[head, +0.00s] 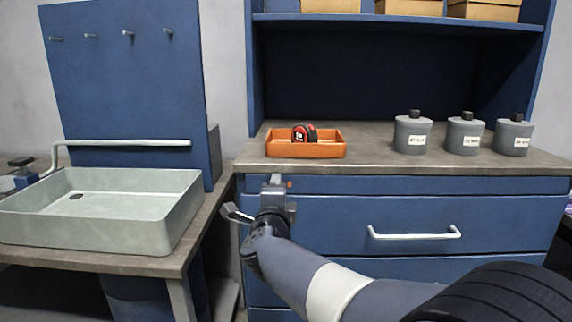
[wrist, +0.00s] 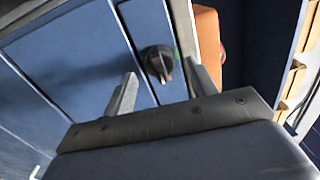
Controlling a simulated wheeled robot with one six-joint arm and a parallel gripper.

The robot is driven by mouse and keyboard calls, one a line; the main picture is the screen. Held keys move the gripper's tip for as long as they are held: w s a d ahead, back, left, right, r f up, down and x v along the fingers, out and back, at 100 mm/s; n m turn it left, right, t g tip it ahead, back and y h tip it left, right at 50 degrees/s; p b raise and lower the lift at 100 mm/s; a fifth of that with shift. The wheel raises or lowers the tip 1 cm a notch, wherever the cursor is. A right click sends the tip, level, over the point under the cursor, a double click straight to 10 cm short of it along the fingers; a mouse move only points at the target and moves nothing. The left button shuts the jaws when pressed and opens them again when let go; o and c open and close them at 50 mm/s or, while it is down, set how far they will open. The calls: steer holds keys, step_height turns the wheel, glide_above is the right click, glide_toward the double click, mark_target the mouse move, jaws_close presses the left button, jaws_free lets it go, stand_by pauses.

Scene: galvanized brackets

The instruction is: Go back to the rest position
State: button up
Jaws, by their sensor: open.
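My gripper (head: 253,197) is raised in front of the blue drawer unit, left of the drawer handle and below the counter edge. In the wrist view its two fingers (wrist: 162,76) are spread apart with nothing held. A dark round knob (wrist: 157,60) on the blue front shows between and beyond the fingertips, apart from them as far as I can tell. In the head view my gripper hides this knob.
An orange tray (head: 335,150) holding a red and black tape measure (head: 304,133) stands on the counter (head: 370,160) above my gripper. Several grey canisters (head: 464,134) stand to the right. A pale sink basin (head: 130,235) is at left. The drawer handle (head: 414,234) sticks out.

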steer(key=shift+w+d, duration=0.1)
steer(key=shift+w, duration=0.9)
steer(key=shift+s+a+r+n+p, duration=0.1)
steer(key=shift+s+n+p, duration=0.8)
steer(key=shift+n+p, duration=2.25)
steer(key=shift+s+a+r+n+p, duration=0.15)
steer(key=shift+s+n+p, duration=0.7)
steer(key=shift+n+p, duration=2.25)
steer(key=shift+s+a+n+p, duration=0.1)
steer(key=shift+s+n+p, duration=0.8)
steer(key=shift+n+p, duration=2.25)
steer(key=shift+m, duration=0.3)
